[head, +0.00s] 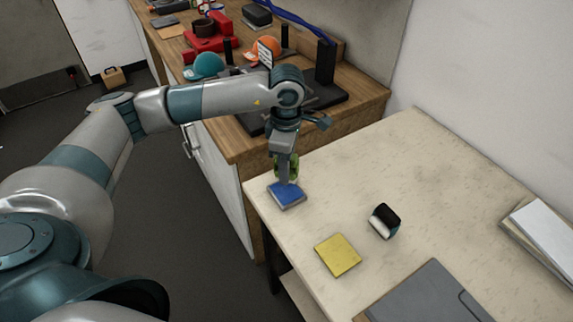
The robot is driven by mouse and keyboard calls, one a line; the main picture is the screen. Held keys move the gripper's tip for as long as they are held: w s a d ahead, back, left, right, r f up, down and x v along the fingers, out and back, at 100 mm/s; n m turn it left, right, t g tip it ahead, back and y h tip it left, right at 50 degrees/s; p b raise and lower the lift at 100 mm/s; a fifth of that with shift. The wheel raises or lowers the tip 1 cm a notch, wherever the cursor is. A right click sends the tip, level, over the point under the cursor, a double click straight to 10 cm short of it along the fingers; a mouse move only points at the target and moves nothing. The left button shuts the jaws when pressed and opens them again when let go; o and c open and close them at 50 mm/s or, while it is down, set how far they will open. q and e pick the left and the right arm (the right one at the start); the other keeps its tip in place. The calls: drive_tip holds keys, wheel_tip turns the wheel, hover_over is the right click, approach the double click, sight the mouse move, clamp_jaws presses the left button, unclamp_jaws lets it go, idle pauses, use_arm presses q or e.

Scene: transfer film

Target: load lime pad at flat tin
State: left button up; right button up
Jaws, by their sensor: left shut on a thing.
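My left gripper (287,178) points down over the near left corner of the pale table. It is shut on a small green thing, the lime pad (292,166), which is partly hidden by the fingers. Right below it lies a flat, blue-topped piece with grey sides, which looks like the flat tin (289,197). The fingertips are at or just above its far edge; I cannot tell whether they touch it. My right gripper is not in view.
On the pale table (440,170) are a yellow square pad (338,255), a black-and-white small object (384,221), a grey folder (428,296) and stacked papers (542,226). Behind stands a cluttered wooden bench (245,146) with caps (205,66). The table's middle right is clear.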

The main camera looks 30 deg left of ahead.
sight(286, 192)
use_arm(q)
drive_tip(key=shift+f+b, duration=0.6)
drive_tip(key=shift+f, duration=1.95)
drive_tip(key=shift+f+b, duration=0.5)
drive_tip(key=shift+s+f+b, duration=0.1)
drive_tip(key=shift+f+b, duration=0.05)
drive_tip(key=shift+b, duration=0.3)
idle(1.9)
drive_tip(key=shift+r+p, duration=0.3)
drive_tip(key=shift+r, duration=0.55)
drive_tip(key=shift+r+p, duration=0.8)
drive_tip(key=shift+r, duration=1.95)
